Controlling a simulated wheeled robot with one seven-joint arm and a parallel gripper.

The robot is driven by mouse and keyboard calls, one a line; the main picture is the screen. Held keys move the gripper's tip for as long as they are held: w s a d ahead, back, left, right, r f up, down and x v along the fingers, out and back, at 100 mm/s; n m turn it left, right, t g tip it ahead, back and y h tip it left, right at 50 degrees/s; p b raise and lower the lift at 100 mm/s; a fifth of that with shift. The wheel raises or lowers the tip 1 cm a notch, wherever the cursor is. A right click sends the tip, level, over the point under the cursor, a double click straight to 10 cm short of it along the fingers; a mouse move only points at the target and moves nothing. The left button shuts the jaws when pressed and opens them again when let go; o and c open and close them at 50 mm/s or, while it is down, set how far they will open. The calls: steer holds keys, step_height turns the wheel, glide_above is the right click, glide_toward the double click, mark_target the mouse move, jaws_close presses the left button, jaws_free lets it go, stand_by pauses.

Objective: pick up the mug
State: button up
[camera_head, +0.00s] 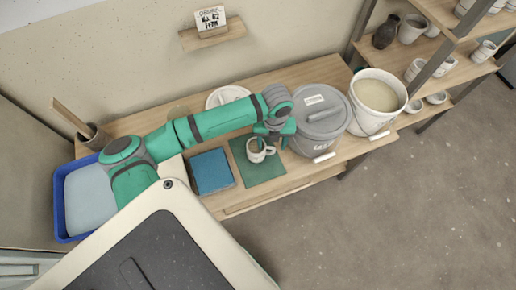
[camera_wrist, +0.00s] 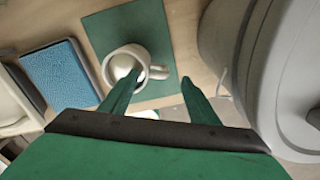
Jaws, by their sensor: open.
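A white mug (camera_head: 257,153) stands upright on a dark green mat (camera_head: 262,172) on the wooden table. In the wrist view the mug (camera_wrist: 125,62) sits on the mat (camera_wrist: 147,22), with its open top towards the camera and its handle on the right. My gripper (camera_wrist: 158,82) is open, its two green fingers pointing towards the mug. The left fingertip overlaps the mug's lower rim in the picture, and the right one lies right of the handle. Nothing is between the fingers except part of the handle behind them. My gripper (camera_head: 272,141) is just above the mug in the head view.
A grey lidded bucket (camera_head: 321,115) stands close to the right of the mug. An open bucket (camera_head: 375,100) of pale glaze is beyond it. A blue sponge-like block (camera_head: 211,171) lies left of the mat. A blue tub (camera_head: 63,205) is at the far left.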

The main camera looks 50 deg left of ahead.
mark_target(271, 147)
steer(key=shift+a+f, duration=0.2)
steer(key=shift+f, duration=2.9)
steer(key=shift+c, duration=0.5)
jaws_close()
